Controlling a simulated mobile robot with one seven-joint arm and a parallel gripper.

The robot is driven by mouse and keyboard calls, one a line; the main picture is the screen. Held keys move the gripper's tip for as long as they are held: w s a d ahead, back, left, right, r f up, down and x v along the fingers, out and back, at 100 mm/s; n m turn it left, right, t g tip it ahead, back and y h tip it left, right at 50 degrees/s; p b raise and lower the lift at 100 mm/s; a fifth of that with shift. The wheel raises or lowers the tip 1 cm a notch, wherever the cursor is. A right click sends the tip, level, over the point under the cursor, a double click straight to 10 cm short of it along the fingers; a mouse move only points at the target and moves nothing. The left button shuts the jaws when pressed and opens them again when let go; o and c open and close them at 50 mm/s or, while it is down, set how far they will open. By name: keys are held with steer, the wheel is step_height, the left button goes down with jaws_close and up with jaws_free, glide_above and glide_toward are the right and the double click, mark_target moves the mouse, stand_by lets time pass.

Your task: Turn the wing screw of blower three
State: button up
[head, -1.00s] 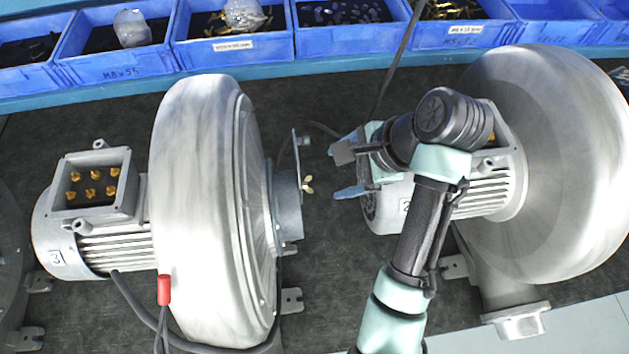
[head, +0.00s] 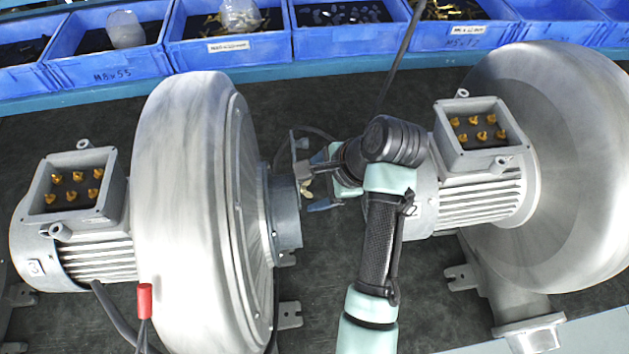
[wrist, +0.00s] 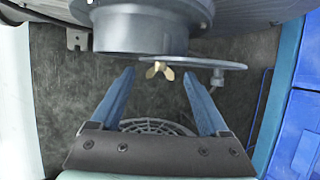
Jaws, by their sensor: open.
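Blower three (head: 190,210) stands on the left of the head view, a grey metal fan with a "3" label on its motor. Its brass wing screw (wrist: 160,70) sits on a flat plate (wrist: 205,62) at the outlet pipe (wrist: 140,32). In the head view the wing screw (head: 306,189) is partly covered by my gripper. My gripper (wrist: 159,76) is open, its two blue fingers pointing at the plate. In the wrist view the screw shows between the fingertips, apart from both. I cannot tell whether the tips reach past it.
Blower two (head: 560,170) stands close on the right, behind my arm. Blue bins (head: 235,50) of small hardware line the back. A red-capped cable (head: 145,300) hangs in front of blower three.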

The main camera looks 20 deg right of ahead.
jaws_close()
stand_by(0.3)
